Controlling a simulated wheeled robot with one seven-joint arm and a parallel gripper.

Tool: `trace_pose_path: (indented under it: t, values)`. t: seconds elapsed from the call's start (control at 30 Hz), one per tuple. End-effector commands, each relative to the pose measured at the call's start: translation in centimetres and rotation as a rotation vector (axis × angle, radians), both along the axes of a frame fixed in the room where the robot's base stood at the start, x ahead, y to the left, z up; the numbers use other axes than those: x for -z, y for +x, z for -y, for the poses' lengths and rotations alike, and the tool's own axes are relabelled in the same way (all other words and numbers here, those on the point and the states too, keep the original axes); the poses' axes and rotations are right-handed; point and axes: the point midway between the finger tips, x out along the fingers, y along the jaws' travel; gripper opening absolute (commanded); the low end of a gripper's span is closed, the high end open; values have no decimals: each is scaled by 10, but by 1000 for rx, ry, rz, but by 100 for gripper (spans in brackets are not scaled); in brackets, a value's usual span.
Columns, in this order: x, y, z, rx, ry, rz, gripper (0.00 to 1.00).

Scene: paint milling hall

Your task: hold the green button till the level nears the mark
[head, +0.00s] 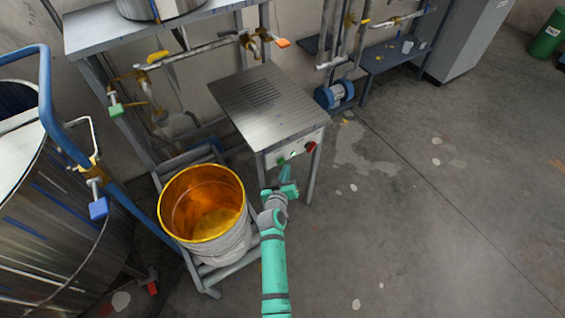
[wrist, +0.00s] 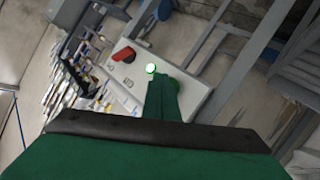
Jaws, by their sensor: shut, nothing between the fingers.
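The green button (head: 281,161) is on the front panel of a small metal-topped stand. In the wrist view the button (wrist: 151,68) looks bright, with a pale face and a green rim. My gripper (head: 287,172) is shut and empty, its fingertips pointing at the panel close to this button. In the wrist view the fingertips (wrist: 163,84) overlap the button's lower edge; I cannot tell whether they press it. A pail (head: 237,243) with a yellow rim stands left of my arm. Amber liquid (head: 212,222) shows inside it. I cannot make out a level mark.
Pipes with valve handles run above the pail. A large metal tank (head: 50,230) with a blue rail stands at left.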

Motion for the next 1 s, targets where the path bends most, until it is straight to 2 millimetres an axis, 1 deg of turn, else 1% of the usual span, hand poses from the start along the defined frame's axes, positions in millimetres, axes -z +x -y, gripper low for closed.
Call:
trace_pose_path:
  t: [0.5, 0.8, 1.0]
  values:
    - [0, 0, 0, 0, 0, 0, 0]
    - [0, 7, -5, 0, -1, 0, 0]
    - [0, 7, -5, 0, 0, 0, 0]
